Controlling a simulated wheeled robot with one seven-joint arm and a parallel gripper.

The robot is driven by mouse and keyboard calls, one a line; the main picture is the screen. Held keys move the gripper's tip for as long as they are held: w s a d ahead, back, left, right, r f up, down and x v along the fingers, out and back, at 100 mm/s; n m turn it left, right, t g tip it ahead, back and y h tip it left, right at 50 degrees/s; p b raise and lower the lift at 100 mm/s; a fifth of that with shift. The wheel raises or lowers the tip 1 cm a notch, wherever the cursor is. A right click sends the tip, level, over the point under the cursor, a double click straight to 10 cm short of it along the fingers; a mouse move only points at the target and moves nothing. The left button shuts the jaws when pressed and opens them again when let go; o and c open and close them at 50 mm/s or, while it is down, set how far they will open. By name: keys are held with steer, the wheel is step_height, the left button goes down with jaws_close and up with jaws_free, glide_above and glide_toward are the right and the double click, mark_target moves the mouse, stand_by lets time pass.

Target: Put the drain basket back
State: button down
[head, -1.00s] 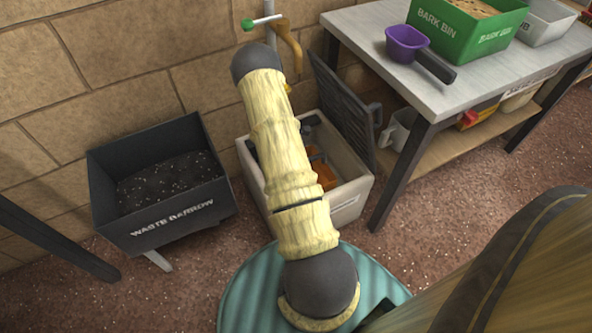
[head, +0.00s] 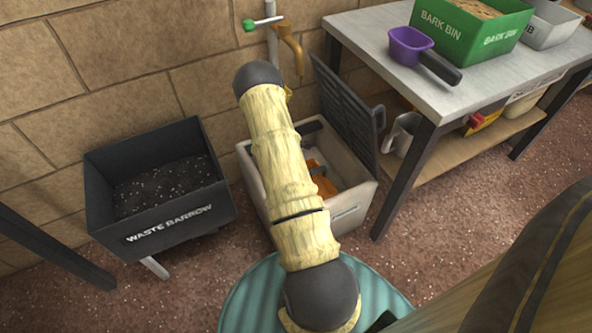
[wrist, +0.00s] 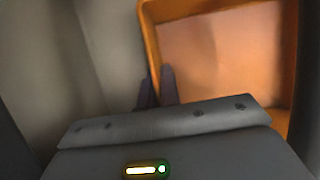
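The drain basket, an orange open tray-like piece (head: 322,182), is inside the pale sink box (head: 352,206) beneath the tap. My arm hides much of it in the head view. In the wrist view the basket (wrist: 225,60) fills the upper right, with its left wall running down to my gripper (wrist: 158,88). The two dark fingers are close together with the basket's wall between them. My gripper looks shut on that wall. The fingers are hidden in the head view.
A dark grated lid (head: 345,110) stands open behind the box. A black waste barrow (head: 160,190) stands left. A metal table (head: 465,95) with a purple scoop (head: 409,45) and green bark bin (head: 470,32) stands right. A brass tap (head: 290,45) is above.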

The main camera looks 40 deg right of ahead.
steer(key=shift+f, duration=0.1)
steer(key=c, duration=1.6)
jaws_free()
steer(key=p+v, duration=0.6)
steer(key=v, duration=0.5)
steer(key=shift+a+r, duration=0.1)
steer(key=shift+r, duration=0.25)
steer(key=shift+w+a+r, duration=0.1)
steer(key=shift+a+r, duration=0.1)
steer(key=shift+r, duration=0.05)
